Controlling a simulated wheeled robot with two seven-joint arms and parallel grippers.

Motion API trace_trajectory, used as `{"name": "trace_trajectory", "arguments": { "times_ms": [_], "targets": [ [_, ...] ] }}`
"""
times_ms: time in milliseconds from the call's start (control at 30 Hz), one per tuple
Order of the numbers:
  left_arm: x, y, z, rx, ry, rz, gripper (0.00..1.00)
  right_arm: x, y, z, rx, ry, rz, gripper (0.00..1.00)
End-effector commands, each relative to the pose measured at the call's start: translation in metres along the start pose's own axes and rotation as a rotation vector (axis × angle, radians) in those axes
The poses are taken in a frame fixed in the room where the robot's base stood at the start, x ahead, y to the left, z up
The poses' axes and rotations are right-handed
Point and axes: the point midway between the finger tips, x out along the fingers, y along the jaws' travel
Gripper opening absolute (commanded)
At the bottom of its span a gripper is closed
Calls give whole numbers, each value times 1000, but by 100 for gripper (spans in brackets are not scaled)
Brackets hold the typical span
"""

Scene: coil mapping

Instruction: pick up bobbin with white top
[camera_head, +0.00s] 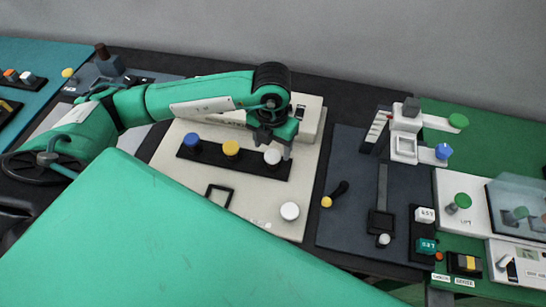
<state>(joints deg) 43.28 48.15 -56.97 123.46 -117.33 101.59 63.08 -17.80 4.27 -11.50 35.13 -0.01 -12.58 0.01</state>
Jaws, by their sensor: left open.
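A bobbin with a white top (272,156) stands at the right end of a black strip (212,162) on a cream panel (172,178). To its left on the strip are a bobbin with a yellow top (231,148) and one with a blue top (191,141). My left gripper (274,143) hangs from my green left arm just above the white-topped bobbin. It is open, and its fingers point down toward the bobbin. Whether the fingers touch it cannot be told. My right gripper does not show.
A round white button (290,211) and a black square frame (219,195) sit nearer on the cream panel. To the right is a dark panel (343,237) with a black lever (337,193). A large green surface fills the foreground.

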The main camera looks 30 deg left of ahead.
Motion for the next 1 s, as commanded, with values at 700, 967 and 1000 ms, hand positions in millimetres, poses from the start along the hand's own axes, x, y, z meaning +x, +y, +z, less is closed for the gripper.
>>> {"name": "trace_trajectory", "arguments": {
  "times_ms": [700,967,1000],
  "targets": [
    [54,0,6,0,-1,-1,64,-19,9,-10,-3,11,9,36],
    [54,0,6,0,-1,-1,15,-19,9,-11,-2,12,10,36],
    [54,0,6,0,-1,-1,15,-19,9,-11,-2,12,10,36]
  ]
}}
